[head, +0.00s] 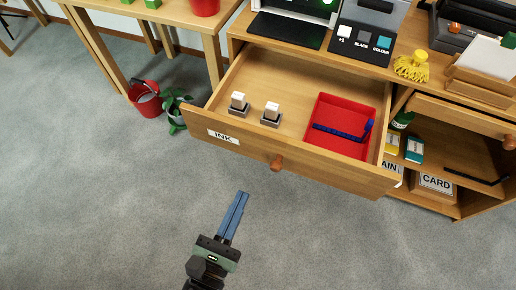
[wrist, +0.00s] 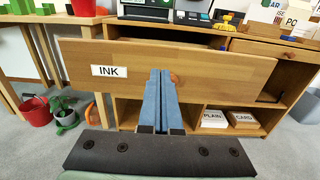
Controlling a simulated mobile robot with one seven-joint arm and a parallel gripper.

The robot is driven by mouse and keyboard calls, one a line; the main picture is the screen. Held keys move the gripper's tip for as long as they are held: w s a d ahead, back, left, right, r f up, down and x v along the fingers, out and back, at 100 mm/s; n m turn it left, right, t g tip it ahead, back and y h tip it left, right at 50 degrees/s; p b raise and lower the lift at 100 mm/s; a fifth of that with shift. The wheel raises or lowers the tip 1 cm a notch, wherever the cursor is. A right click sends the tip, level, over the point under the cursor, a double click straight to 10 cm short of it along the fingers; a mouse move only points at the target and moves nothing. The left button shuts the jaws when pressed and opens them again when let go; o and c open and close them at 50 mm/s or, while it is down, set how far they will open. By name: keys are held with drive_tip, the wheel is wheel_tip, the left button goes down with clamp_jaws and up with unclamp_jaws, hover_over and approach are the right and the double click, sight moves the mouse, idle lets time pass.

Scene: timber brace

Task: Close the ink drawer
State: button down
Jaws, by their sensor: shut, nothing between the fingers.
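The ink drawer (head: 250,146) is pulled well out of the wooden cabinet in the head view. Its front carries an INK label (head: 223,136) and a round wooden knob (head: 276,162). Inside are two stamp-like blocks (head: 254,110) and a red tray (head: 340,128) with a blue item. My gripper (head: 241,196) is shut and empty, in front of the drawer front and below the knob in the picture. In the wrist view the drawer front (wrist: 220,75) faces my gripper (wrist: 160,72), whose blue fingers overlap its middle, just left of the knob. I cannot tell whether they touch it.
A printer (head: 290,22) and a control panel (head: 364,42) stand on the cabinet top. Open shelves with a CARD box (head: 436,184) are at right, below another drawer (head: 470,112). A red bucket (head: 146,100) and a potted plant (head: 175,108) stand left. The carpet in front is clear.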

sight(269, 137)
drive_tip(key=b+x, duration=0.2)
drive_tip(key=x, duration=1.2)
drive_tip(key=shift+w, duration=0.1)
